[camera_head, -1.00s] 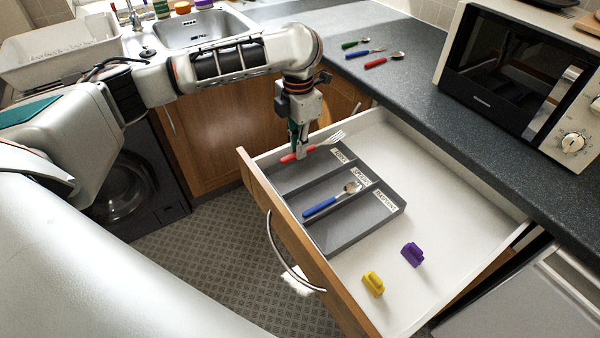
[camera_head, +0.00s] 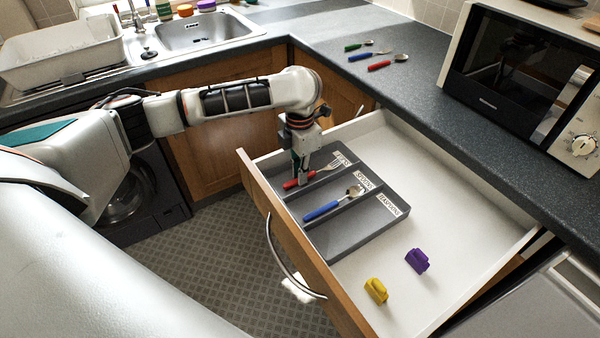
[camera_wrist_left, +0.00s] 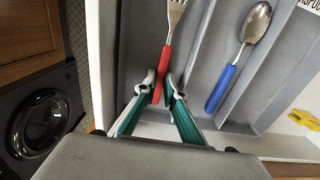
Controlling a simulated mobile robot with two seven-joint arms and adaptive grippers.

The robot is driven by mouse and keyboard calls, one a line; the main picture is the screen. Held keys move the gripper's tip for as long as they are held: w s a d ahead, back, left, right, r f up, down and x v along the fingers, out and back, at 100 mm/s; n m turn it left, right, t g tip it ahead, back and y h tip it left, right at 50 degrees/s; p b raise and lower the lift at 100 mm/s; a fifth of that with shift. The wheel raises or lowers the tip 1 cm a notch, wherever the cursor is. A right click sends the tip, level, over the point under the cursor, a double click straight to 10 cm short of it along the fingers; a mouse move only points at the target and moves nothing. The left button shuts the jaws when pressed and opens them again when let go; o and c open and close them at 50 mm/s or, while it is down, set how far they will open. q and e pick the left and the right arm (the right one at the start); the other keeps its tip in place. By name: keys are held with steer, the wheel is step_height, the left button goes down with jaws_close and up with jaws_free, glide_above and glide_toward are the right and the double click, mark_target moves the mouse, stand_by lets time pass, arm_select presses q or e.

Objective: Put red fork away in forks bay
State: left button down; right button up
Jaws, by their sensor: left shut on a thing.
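The red fork (camera_head: 292,183) has a red handle and a metal head. My left gripper (camera_head: 303,181) is shut on its handle, low in the forks bay of the grey cutlery tray (camera_head: 345,243). The fork's prongs point towards the FORKS label (camera_head: 342,158). In the left wrist view the fork (camera_wrist_left: 167,58) lies lengthwise inside the bay, with the fingertips (camera_wrist_left: 160,88) on either side of its handle. I cannot tell whether it touches the bay floor. My right gripper is not in view.
A blue-handled spoon (camera_head: 322,211) lies in the middle bay. The open drawer (camera_head: 455,215) also holds a yellow clip (camera_head: 376,291) and a purple clip (camera_head: 417,261). Several utensils lie on the worktop (camera_head: 430,100), near the microwave (camera_head: 515,80). Drawer walls surround the tray.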

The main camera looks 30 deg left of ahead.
arm_select(q)
steer(key=shift+f, duration=0.25)
steer(key=c, duration=2.1)
jaws_free()
steer(key=shift+r, duration=0.35)
step_height(320, 180, up, 12)
steer(key=p, duration=0.3)
steer(key=shift+f, duration=0.1)
